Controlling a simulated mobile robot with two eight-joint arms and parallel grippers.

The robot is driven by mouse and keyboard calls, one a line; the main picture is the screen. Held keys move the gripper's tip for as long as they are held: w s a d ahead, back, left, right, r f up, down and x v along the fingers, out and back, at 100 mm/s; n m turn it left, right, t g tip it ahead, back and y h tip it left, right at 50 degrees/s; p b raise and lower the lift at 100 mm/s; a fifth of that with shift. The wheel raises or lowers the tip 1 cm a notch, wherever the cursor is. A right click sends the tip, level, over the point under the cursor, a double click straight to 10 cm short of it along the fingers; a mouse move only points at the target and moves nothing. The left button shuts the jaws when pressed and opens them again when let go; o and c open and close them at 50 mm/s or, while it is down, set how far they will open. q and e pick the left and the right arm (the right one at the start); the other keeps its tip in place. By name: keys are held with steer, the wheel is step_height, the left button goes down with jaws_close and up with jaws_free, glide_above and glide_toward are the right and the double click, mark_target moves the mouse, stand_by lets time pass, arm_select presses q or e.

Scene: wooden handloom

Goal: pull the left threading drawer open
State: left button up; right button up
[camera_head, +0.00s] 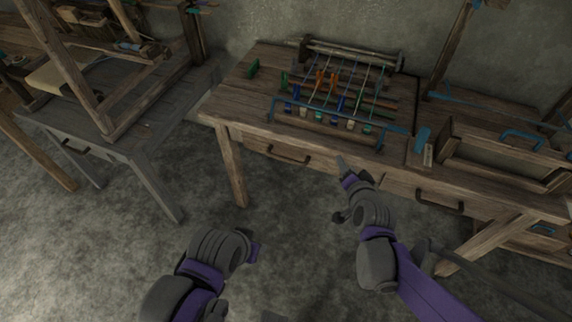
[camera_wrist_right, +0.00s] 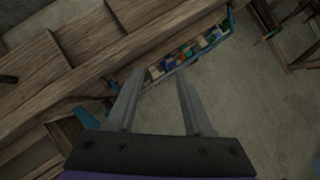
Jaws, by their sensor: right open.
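The left threading drawer (camera_head: 262,145) is in the front of the wooden table, below the rack of colored pieces. It looks shut, with a dark bar handle (camera_head: 288,158). My right gripper (camera_head: 341,163) is in front of the table, to the right of that handle and apart from it. Its two grey fingers stand open and empty in the right wrist view (camera_wrist_right: 158,92). I cannot make out the drawer handle in that view. My left arm shows at the lower left of the head view, but its fingers do not show.
The rack (camera_head: 330,95) carries several colored strings and pieces on the tabletop, with a blue bar along its front. A right drawer with a dark handle (camera_head: 440,203) is beside my right arm. A grey table (camera_head: 150,140) stands to the left. The floor between the tables is clear.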

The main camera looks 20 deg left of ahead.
steer(key=w+a+f+m+t+y+b, duration=0.1)
steer(key=w+a+f+m+t+b, duration=0.1)
steer(key=w+a+f, duration=0.3)
steer(key=m+t+y+b, duration=0.1)
steer(key=m+t+b, duration=0.4)
steer(key=m, duration=0.2)
glide_toward(286, 158)
steer(key=x, duration=0.6)
steer(key=f+x, duration=0.1)
steer(key=x, duration=0.3)
jaws_close()
